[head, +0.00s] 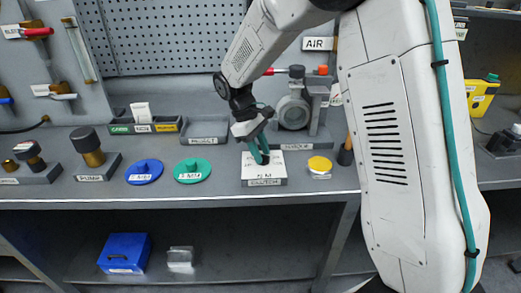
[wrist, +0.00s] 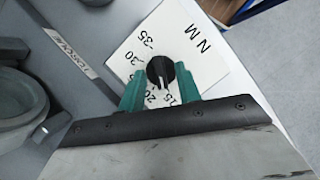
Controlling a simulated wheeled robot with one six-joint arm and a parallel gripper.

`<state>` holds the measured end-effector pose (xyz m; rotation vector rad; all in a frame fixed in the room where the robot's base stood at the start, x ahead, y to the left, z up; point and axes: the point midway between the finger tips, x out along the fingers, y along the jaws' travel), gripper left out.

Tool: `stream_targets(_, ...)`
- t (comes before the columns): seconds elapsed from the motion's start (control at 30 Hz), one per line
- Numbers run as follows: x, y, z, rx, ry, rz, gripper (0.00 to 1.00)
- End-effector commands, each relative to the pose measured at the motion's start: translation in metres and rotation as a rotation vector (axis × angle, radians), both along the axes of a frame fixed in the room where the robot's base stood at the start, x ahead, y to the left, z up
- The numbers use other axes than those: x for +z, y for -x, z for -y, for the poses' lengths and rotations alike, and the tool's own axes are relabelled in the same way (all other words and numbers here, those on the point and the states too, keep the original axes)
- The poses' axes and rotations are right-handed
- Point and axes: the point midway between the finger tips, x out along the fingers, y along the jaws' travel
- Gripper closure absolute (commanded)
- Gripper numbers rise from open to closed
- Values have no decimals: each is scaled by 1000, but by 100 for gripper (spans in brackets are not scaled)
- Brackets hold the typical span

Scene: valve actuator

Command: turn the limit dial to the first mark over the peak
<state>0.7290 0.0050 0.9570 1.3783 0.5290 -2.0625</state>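The limit dial is a black round knob (wrist: 160,72) on a white plate (wrist: 200,65) printed with numbers and "N M". A white line on the knob points down in the wrist view, towards the printed 15 and 20; which is closer is hard to tell. In the head view the plate (head: 262,160) sits at the bench's front edge, labelled CLUTCH. My gripper (wrist: 160,85) has its teal fingers on either side of the knob, very close to it. I cannot tell whether they touch it. The fingers hide part of the scale. In the head view the gripper (head: 260,158) is over the plate.
A grey device with a round body (head: 293,110) stands behind the plate. To the left are a green disc (head: 192,167), a blue disc (head: 143,169) and a pump part (head: 88,143). A yellow disc (head: 320,163) lies close on the right. A blue box (head: 124,251) is on the lower shelf.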

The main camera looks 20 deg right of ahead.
Motion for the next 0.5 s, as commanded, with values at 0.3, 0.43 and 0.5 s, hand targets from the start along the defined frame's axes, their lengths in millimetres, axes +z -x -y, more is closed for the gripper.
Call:
stream_targets(0.3, 41, -13, -12, 1, -1, 5, 66)
stream_targets(0.43, 59, -19, -17, 0, -1, 2, 66)
stream_targets(0.5, 65, -21, -18, 0, -1, 3, 66)
